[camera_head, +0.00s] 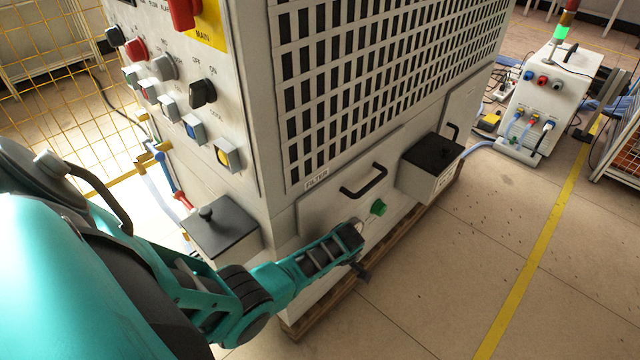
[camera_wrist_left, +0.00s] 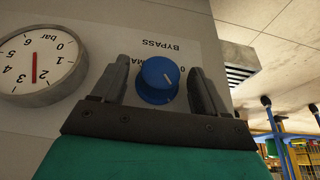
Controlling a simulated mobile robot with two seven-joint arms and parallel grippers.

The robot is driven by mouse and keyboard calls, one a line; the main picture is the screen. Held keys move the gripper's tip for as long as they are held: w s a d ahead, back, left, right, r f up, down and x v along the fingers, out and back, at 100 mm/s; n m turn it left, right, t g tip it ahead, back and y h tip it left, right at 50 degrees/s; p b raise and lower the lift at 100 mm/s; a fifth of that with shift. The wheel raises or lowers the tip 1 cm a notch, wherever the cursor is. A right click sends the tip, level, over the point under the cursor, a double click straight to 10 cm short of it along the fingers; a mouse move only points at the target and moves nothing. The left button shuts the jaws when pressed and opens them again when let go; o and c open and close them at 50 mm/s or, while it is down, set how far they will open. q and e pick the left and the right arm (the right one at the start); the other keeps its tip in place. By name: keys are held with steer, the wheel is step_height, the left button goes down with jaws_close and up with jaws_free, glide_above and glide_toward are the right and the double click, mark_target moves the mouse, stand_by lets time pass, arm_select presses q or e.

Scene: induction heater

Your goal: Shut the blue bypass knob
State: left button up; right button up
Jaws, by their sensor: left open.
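The blue bypass knob (camera_wrist_left: 157,80) sits on a pale panel under upside-down BYPASS lettering in the left wrist view. My left gripper (camera_wrist_left: 160,85) is open, with one dark finger on each side of the knob. Small gaps seem to show, but contact is unclear. In the head view my left gripper (camera_head: 357,252) is at the lower part of the big cabinet, below the FILTER panel, and the blue knob is hidden there. My right gripper is not in view.
A round pressure gauge (camera_wrist_left: 40,65) is beside the knob.

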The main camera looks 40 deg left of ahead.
arm_select(q)
steer(key=shift+f, duration=0.1)
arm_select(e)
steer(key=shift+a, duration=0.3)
arm_select(q)
steer(key=shift+a, duration=0.1)
steer(key=c, duration=1.1)
steer(key=shift+o, duration=0.2)
steer(key=shift+s+r+t+p, duration=0.1)
steer(key=shift+r+t+p, duration=0.1)
steer(key=shift+t+p, duration=0.35)
steer(key=shift+p, duration=0.5)
steer(key=shift+a+f+n+t, duration=0.1)
steer(key=shift+n+t, duration=0.2)
steer(key=shift+t, duration=0.15)
steer(key=shift+f+t+p, duration=0.1)
steer(key=shift+t+p, duration=0.2)
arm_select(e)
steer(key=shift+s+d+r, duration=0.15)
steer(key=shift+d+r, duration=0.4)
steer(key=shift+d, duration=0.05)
